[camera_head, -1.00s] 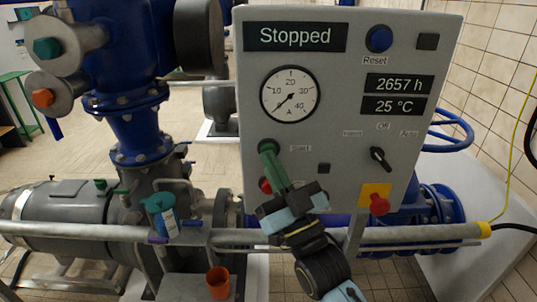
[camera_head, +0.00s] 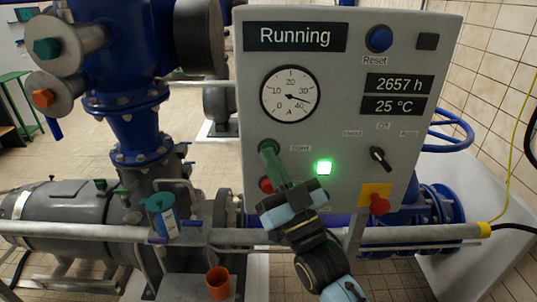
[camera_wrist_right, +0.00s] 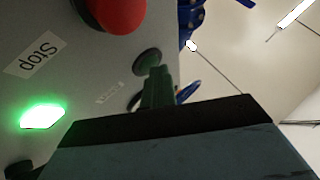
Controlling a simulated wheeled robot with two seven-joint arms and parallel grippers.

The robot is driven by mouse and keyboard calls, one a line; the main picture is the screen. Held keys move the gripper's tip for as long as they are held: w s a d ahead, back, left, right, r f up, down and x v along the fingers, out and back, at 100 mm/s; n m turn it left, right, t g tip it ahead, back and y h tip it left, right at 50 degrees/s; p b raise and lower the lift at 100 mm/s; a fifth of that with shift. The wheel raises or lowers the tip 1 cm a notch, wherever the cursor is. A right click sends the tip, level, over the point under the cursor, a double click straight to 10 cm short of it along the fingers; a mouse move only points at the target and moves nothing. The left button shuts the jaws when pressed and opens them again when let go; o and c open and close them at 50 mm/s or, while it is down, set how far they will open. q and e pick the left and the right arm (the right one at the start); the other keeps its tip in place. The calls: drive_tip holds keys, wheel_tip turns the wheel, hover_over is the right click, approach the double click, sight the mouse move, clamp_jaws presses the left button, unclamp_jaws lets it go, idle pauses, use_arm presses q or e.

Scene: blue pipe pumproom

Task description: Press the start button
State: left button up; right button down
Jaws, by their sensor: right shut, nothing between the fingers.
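The grey control panel (camera_head: 345,95) faces me, and its display (camera_head: 295,37) reads "Running". The round dark green start button (camera_head: 267,145) is at the panel's lower left, beside a small "Start" label. My right gripper (camera_head: 272,158) is shut and empty, its green fingers pointing up at the button with the tips at or very near its face. The wrist view shows the button (camera_wrist_right: 147,62) just beyond the fingers (camera_wrist_right: 157,90); I cannot tell whether they touch. My left gripper is not in view.
The red stop button (camera_head: 265,185) is just below the start button, partly hidden by my gripper. A red emergency knob (camera_head: 379,205) on a yellow plate and a black selector switch (camera_head: 380,158) are to the right. A horizontal pipe (camera_head: 420,235) runs below the panel.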

drive_tip(key=shift+s+p, duration=0.3)
drive_tip(key=shift+s, duration=0.15)
drive_tip(key=s+p, duration=0.2)
drive_tip(key=s, duration=0.4)
drive_tip(key=shift+p, duration=0.3)
idle(0.5)
